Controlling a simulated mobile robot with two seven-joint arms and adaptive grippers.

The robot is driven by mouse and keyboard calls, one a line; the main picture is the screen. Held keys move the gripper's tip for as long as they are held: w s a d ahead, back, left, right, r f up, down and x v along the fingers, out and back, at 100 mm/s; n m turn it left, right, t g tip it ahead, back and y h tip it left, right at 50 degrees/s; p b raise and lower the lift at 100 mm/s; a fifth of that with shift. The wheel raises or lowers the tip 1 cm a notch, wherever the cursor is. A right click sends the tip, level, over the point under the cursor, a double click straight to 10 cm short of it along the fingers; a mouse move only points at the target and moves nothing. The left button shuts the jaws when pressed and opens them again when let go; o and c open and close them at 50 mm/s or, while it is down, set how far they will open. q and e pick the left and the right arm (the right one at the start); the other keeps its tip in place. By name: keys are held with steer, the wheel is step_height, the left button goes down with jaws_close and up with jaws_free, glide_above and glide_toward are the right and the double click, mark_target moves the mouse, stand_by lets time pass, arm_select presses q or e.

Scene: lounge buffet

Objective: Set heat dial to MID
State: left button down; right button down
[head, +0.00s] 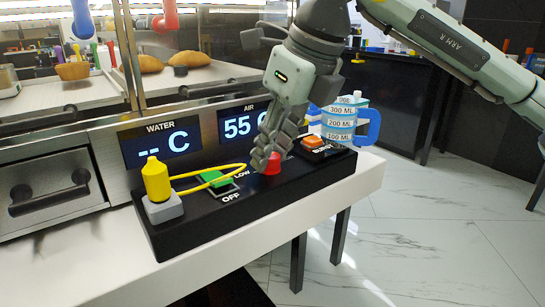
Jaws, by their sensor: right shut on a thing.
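The red heat dial (273,164) sits on the black control panel (200,228). My right gripper (265,162) comes down from above and is shut on the dial, covering much of its top and left side. The label LOW (242,174) shows just left of the dial, and OFF (231,196) shows lower left. No MID label can be seen; the gripper hides part of the panel. The dial's pointer direction cannot be told. My left gripper is not in view.
A yellow probe (156,179) with a looping cable stands at the panel's left. A green switch (217,181) lies beside the cable. An orange button (314,141) and blue measuring jug (339,122) are right of the gripper. Displays (160,143) stand behind.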

steer(key=shift+w+n+g+y, duration=0.15)
steer(key=shift+n+g+y, duration=0.15)
steer(key=shift+n, duration=1.1)
steer(key=shift+r+n+g, duration=0.1)
steer(key=shift+n+g, duration=0.2)
steer(key=shift+n, duration=0.5)
steer(key=n+g+p, duration=0.1)
steer(key=n, duration=0.2)
steer(key=shift+w+g+y, duration=0.1)
steer(key=shift+g+y, duration=0.2)
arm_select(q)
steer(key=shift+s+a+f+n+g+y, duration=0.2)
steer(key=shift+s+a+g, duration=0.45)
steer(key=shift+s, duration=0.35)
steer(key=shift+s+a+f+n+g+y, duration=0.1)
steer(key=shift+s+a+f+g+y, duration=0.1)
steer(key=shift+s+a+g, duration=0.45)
arm_select(e)
steer(key=shift+n, duration=0.7)
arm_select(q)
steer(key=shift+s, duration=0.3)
arm_select(e)
steer(key=c, duration=1.2)
jaws_free()
